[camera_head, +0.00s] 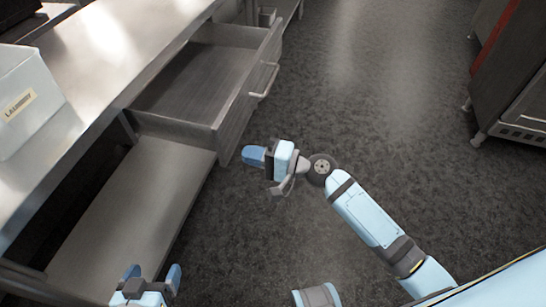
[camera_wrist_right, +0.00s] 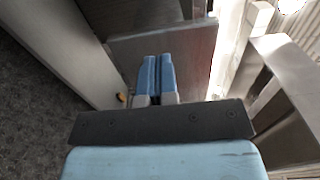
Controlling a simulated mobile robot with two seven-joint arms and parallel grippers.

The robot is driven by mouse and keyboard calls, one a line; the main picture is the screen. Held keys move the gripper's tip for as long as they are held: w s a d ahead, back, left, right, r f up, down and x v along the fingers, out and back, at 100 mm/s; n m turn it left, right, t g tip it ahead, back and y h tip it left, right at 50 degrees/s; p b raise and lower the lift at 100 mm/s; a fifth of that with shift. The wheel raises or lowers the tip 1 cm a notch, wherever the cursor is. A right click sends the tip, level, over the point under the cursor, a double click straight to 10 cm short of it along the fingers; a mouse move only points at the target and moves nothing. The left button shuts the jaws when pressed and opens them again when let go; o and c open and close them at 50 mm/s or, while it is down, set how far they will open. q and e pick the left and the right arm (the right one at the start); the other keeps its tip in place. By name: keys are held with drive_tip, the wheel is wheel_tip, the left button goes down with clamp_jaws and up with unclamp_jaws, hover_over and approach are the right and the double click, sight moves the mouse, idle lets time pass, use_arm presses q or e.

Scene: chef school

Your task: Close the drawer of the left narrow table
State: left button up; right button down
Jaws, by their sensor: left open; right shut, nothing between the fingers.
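The narrow metal table (camera_head: 105,75) runs along the left of the head view. Its drawer (camera_head: 237,112) is pulled out and empty, with a bar handle (camera_head: 266,80) on its front. My right gripper (camera_head: 252,156) is shut and empty, just off the near corner of the drawer front. The right wrist view shows its fingers together (camera_wrist_right: 155,76) before a brownish panel (camera_wrist_right: 165,48); whether they touch it I cannot tell. My left gripper (camera_head: 152,275) is open and empty at the bottom of the head view, by the table's lower shelf (camera_head: 130,215).
A pale labelled box (camera_head: 30,100) stands on the tabletop at left. A dark appliance (camera_head: 515,75) on legs stands at the far right. The dark floor (camera_head: 385,75) between the drawer and the appliance is clear.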

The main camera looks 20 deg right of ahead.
sight(224, 149)
drive_tip(key=shift+x, duration=2.35)
drive_tip(key=shift+w, duration=0.1)
